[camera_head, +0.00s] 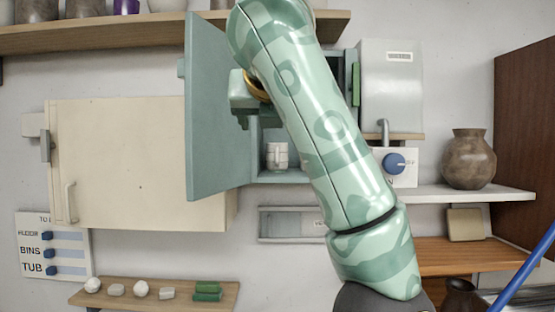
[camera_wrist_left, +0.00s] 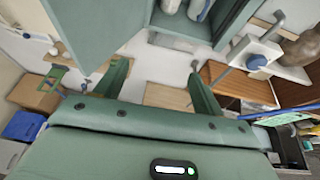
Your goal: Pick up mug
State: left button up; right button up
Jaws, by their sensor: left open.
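A white mug (camera_head: 277,155) stands upright on the floor of an open teal wall cabinet (camera_head: 270,177). My left arm crosses in front of the cabinet and hides its right part. My left gripper (camera_head: 243,112) is in front of the cabinet, above the mug in the picture and apart from it; the arm partly hides it. In the left wrist view my left gripper (camera_wrist_left: 158,72) is open, with nothing between its fingers. White items (camera_wrist_left: 197,9) show inside the cabinet at the top edge there; I cannot tell which is the mug. My right gripper is not in view.
The teal cabinet door (camera_head: 213,120) stands open left of the mug. A cream cabinet (camera_head: 130,160) is farther left. A brown vase (camera_head: 468,160) stands on a shelf at right, near a blue knob (camera_head: 394,164). A low shelf (camera_head: 150,294) holds stones and green blocks.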

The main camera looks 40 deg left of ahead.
aim_at(276, 154)
jog(key=i+j, duration=0.7)
jog(key=j, duration=0.2)
